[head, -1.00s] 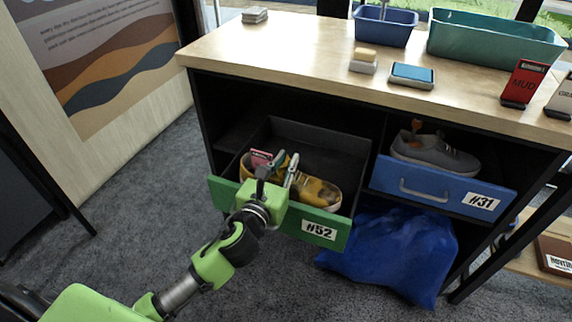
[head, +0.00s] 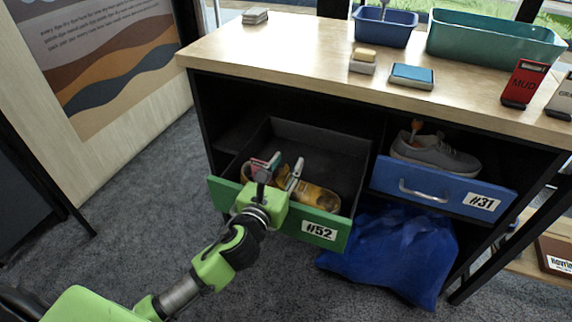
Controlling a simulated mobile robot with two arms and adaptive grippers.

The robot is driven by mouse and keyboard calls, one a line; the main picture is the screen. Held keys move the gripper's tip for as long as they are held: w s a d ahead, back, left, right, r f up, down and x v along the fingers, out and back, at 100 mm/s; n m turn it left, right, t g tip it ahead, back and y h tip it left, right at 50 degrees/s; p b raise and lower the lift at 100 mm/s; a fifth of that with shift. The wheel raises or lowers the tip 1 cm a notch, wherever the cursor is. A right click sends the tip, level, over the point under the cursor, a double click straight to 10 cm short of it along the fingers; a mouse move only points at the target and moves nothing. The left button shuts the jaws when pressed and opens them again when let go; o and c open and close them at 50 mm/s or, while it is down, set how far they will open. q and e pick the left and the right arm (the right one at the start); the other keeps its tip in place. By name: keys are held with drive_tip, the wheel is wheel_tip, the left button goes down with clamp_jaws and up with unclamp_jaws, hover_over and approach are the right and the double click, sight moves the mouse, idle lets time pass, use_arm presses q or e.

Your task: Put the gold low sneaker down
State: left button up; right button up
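The gold low sneaker (head: 318,197) lies in the pulled-out drawer with the green front (head: 222,194), labelled #52. Its toe end points right, and its near side is partly hidden by the drawer front and my gripper. My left gripper (head: 283,172) reaches over the drawer front from the lower left. Its two fingers stand apart over the left part of the sneaker and look open; whether they still touch the shoe is hidden. A small reddish item (head: 260,165) shows beside the left finger. My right gripper is not in view.
A grey sneaker (head: 435,155) sits in the blue drawer (head: 437,193) labelled #31. A blue bag (head: 390,250) lies below it. The wooden counter (head: 290,55) above holds blue and teal tubs, a sponge and a red MUD sign. Floor at left is clear.

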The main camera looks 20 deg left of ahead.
use_arm(q)
drive_tip(key=shift+r, duration=0.15)
drive_tip(key=shift+r+p, duration=0.3)
drive_tip(key=shift+r, duration=0.2)
drive_tip(key=s, duration=1.2)
drive_tip(key=shift+r, duration=0.3)
